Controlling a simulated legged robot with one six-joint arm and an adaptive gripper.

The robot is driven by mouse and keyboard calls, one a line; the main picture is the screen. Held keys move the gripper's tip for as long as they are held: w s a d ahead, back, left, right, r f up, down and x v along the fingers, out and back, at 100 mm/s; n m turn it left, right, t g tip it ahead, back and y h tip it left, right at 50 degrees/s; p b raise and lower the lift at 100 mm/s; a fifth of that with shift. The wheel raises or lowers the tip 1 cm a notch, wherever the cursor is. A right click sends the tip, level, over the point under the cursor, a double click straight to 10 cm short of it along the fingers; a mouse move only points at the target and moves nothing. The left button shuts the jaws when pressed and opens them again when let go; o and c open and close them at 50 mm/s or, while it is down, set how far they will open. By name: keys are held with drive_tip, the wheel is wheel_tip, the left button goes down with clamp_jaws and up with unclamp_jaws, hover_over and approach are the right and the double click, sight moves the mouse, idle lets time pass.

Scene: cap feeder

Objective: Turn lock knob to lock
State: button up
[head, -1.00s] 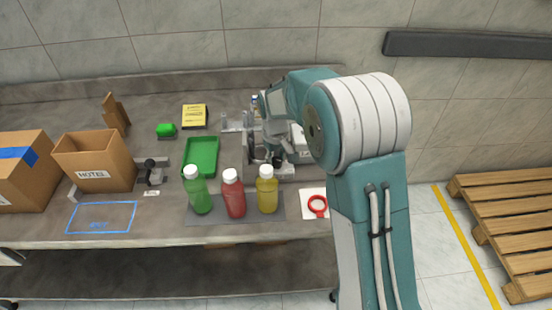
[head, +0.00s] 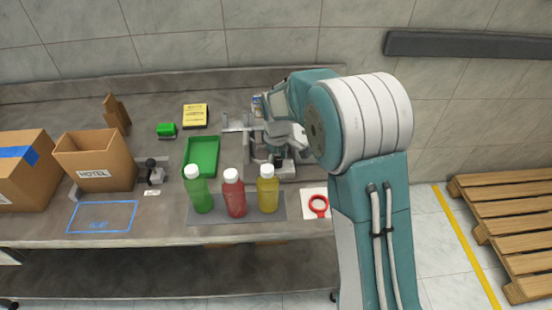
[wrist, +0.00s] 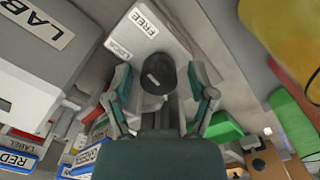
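The lock knob (wrist: 158,72) is a dark round knob with a small pale mark, on a light plate (wrist: 178,50) in the wrist view. The plate carries a FREE label (wrist: 144,20) and a second label (wrist: 118,50) that seems to read LOCK. My gripper (wrist: 160,80) is open, with one teal-padded finger on each side of the knob and a visible gap to both. In the head view my gripper (head: 277,156) is over the feeder area at the back right of the bench, and I cannot make out the knob there.
A large grey box marked LAB (wrist: 50,40) stands close on the left in the wrist view. Green, red and yellow bottles (head: 235,197) stand in front of the feeder area. A green tray (head: 201,172) lies to its left. A red ring (head: 318,206) lies at the front right.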

sight(277, 160)
drive_tip(key=shift+w+r, duration=0.1)
drive_tip(key=shift+r, duration=0.1)
drive_tip(key=shift+a+r, duration=0.1)
drive_tip(key=shift+r, duration=0.1)
wheel_tip(277, 160, up, 7)
drive_tip(key=shift+r, duration=0.15)
idle(0.5)
